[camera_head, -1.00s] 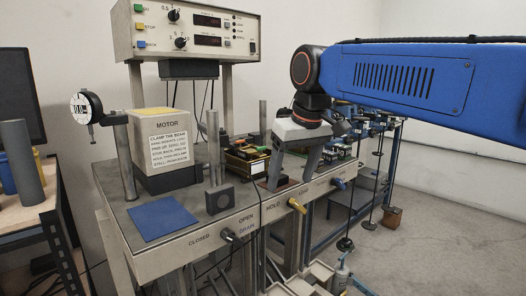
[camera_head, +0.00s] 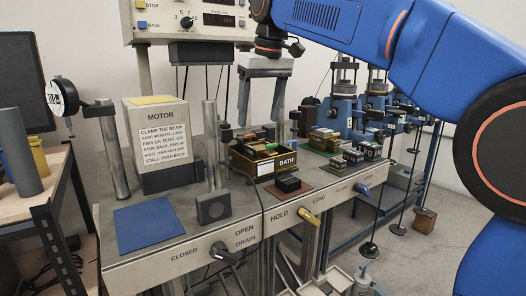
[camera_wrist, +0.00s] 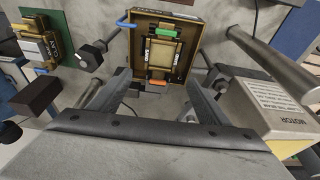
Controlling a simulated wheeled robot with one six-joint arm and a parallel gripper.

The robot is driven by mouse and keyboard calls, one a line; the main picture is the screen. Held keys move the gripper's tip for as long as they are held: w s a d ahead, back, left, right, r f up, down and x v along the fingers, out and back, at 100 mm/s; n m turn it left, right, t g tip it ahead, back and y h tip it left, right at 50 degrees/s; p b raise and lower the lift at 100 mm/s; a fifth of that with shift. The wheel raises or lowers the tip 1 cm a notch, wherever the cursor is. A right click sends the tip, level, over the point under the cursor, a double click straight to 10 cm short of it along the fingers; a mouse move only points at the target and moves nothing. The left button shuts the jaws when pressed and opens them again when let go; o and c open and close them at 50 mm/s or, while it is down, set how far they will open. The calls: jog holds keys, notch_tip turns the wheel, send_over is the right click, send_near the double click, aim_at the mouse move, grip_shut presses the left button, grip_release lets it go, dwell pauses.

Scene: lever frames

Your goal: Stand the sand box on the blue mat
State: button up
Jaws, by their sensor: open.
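A sand-coloured block (camera_wrist: 163,52), which I take to be the sand box, sits inside a brown open box labelled BATH (camera_head: 263,166). Green and orange pieces lie beside it in that box. The BATH box also shows in the wrist view (camera_wrist: 192,12). My gripper (camera_head: 260,122) is open and empty above the BATH box, fingers pointing down. In the wrist view its fingers (camera_wrist: 160,82) stand apart, with the box between and beyond the tips. The blue mat (camera_head: 147,222) lies flat and bare at the bench's front left.
A MOTOR housing (camera_head: 160,140) stands behind the mat. A metal post (camera_head: 211,145) and a dark block (camera_head: 213,206) stand between mat and BATH box. A dark block on a reddish plate (camera_head: 288,185) lies in front of the box. Levers (camera_head: 222,253) line the bench front.

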aim_at(260, 147)
jog(key=shift+s+f, duration=0.1)
jog(key=shift+f, duration=5.25)
jog(key=c, duration=1.2)
jog(key=o, duration=1.2)
jog(key=shift+d, duration=0.1)
jog(key=shift+r, duration=4.2)
